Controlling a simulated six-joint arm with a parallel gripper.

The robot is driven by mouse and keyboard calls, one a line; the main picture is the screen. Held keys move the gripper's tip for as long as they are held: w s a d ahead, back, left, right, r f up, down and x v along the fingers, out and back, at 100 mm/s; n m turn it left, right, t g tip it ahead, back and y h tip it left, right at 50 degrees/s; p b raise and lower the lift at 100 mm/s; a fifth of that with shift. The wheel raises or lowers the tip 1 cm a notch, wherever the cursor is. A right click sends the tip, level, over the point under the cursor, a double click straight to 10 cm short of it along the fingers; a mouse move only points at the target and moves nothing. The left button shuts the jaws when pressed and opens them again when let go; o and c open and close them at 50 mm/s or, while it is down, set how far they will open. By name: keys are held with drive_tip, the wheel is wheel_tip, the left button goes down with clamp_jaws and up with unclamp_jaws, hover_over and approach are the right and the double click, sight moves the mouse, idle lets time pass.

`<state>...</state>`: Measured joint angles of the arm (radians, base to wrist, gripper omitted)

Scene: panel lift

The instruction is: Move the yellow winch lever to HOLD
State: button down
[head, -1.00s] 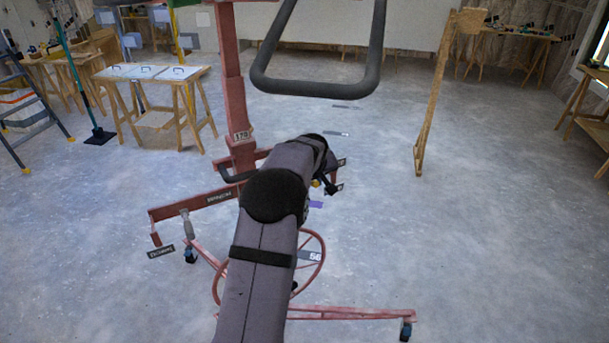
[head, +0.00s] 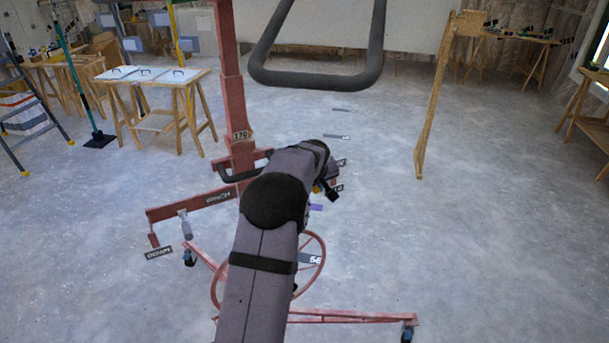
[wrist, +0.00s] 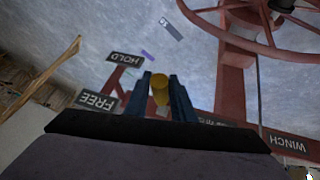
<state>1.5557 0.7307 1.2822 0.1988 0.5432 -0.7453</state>
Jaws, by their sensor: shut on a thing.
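The yellow winch lever (wrist: 160,89) shows its rounded yellow end between the two blue fingers of my gripper (wrist: 161,88) in the wrist view. The gripper is shut on it, and the fingers hide its sides. The HOLD plate (wrist: 125,58) is ahead and left of the fingers, and the FREE plate (wrist: 97,101) is farther left and nearer the camera. I cannot tell the lever's exact angle between them. In the head view my gripper (head: 329,191) is mostly hidden by my arm, beside the red mast.
The red lift mast (head: 231,90) stands left of my arm. The red handwheel (wrist: 225,30) is at the upper right of the wrist view, near the WINCH plate (wrist: 288,144). A black frame bar (head: 315,80) hangs above. Open floor lies to the right.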

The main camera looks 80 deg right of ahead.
drive_tip(key=shift+a+f, duration=0.15)
drive_tip(key=shift+f, duration=0.25)
drive_tip(key=shift+a+f+b, duration=0.1)
drive_tip(key=shift+f+b, duration=0.6)
drive_tip(key=shift+b, duration=0.1)
drive_tip(key=shift+f, duration=0.15)
